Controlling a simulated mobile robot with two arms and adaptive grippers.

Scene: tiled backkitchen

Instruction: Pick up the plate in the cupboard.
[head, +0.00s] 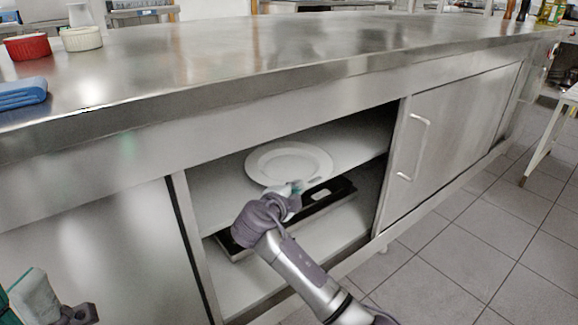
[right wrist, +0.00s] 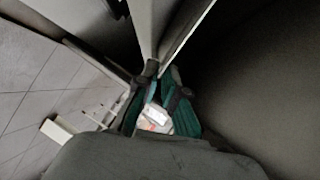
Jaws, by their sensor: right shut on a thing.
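The white round plate (head: 284,160) lies on the upper shelf inside the open cupboard, in the head view. My right gripper (head: 294,190) reaches in from the front and is shut on the plate's near rim. Its fingers hide that bit of the rim. In the right wrist view the teal finger pads of my right gripper (right wrist: 160,112) show near the middle; this view is dark, and I cannot make out the plate in it for certain. My left gripper (head: 55,305) shows only partly at the lower left corner of the head view, and its jaws cannot be read.
A dark tray (head: 318,203) lies below the plate on the lower shelf. The cupboard's sliding door (head: 455,135) stands to the right of the opening. On the steel counter (head: 260,60) are a red dish (head: 27,47), a cream dish (head: 82,39) and a blue item (head: 22,93).

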